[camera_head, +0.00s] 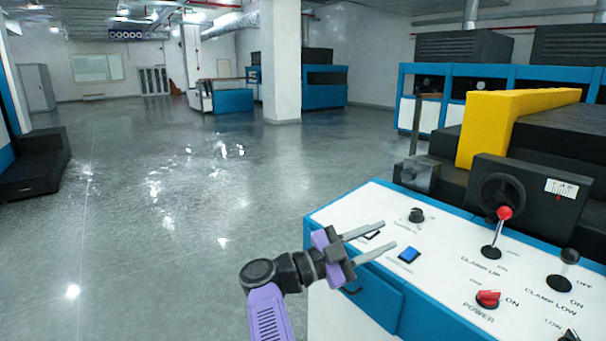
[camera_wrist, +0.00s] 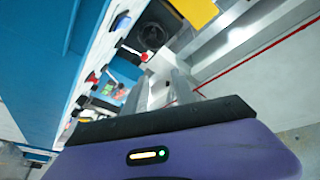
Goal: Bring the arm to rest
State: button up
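My arm (camera_head: 268,312), purple with dark joints, reaches up from the bottom of the head view. My gripper (camera_head: 390,235) extends right, over the left part of the white control panel (camera_head: 357,209). Its two grey fingers are parallel with a gap between them, and nothing is held. The fingers appear near the blue button (camera_head: 409,255), but contact is not clear. In the wrist view the purple gripper body (camera_wrist: 190,155) fills the bottom, and the grey fingers point up toward the machine.
The panel carries a black knob (camera_head: 416,215), a red-topped lever (camera_head: 504,213), a black-topped lever (camera_head: 569,257) and a red power switch (camera_head: 487,298). A yellow block (camera_head: 500,120) and a black handwheel (camera_head: 501,195) stand behind. Open grey floor (camera_head: 150,220) lies left.

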jog(key=s+d+n+t+y+p, duration=0.1)
jog(key=s+d+n+t, duration=0.35)
jog(key=t, duration=0.85)
jog(key=s+f+n+t+y+p, duration=0.1)
jog(key=s+f+n+t+y, duration=0.25)
jog(key=s+n+y, duration=0.45)
jog(key=s+f+n+t+y+p, duration=0.1)
jog(key=s+f+n+t+y, duration=0.1)
jog(key=s+f+n+y, duration=0.55)
jog(key=s+n+g+y+p, duration=0.2)
jog(key=s+g, duration=0.7)
jog(key=s, duration=2.3)
jog(key=shift+s+d+f+g+y+p, duration=0.2)
jog(key=shift+s+f+g+y+p, duration=0.2)
jog(key=shift+y+p, duration=0.2)
